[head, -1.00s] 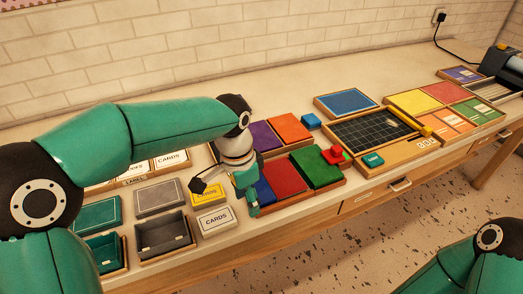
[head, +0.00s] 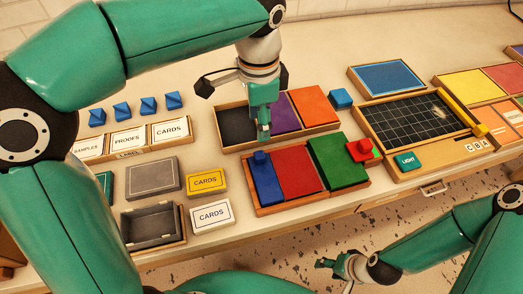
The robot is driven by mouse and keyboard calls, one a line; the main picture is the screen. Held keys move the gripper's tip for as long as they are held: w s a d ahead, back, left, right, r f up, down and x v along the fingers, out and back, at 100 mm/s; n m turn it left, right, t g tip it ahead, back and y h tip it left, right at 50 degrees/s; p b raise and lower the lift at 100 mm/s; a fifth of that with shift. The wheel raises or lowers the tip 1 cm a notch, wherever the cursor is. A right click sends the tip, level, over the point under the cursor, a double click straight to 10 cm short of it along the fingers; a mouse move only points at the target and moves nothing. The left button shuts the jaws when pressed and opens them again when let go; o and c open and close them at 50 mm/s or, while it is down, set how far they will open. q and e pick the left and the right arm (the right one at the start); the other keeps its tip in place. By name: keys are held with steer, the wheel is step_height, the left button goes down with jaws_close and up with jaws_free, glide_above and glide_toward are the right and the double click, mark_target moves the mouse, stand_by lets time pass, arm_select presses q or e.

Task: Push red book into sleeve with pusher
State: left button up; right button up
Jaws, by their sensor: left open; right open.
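The red book (head: 298,175) lies flat in the middle of the front wooden tray (head: 318,199), between a blue book (head: 266,186) and a raised green book (head: 338,165). A blue block (head: 261,157) stands on the blue book's far end. A red block with a green knob (head: 361,150) stands at the tray's right, beside the green book. I cannot tell which piece is the pusher or which is the sleeve. My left gripper (head: 264,132) points down, open and empty, over the back tray (head: 236,146) near its dark and purple panels. My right gripper (head: 337,263) is open and empty, low in front of the table.
A gridded board (head: 415,120) stands to the right. Card boxes (head: 211,217) and a grey open box (head: 152,226) are at the left.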

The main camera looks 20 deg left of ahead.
mark_target(260, 153)
arm_select(q)
step_height(260, 153, down, 12)
steer(key=shift+r, duration=0.25)
steer(key=shift+c, duration=0.2)
jaws_close()
steer(key=shift+r, duration=0.1)
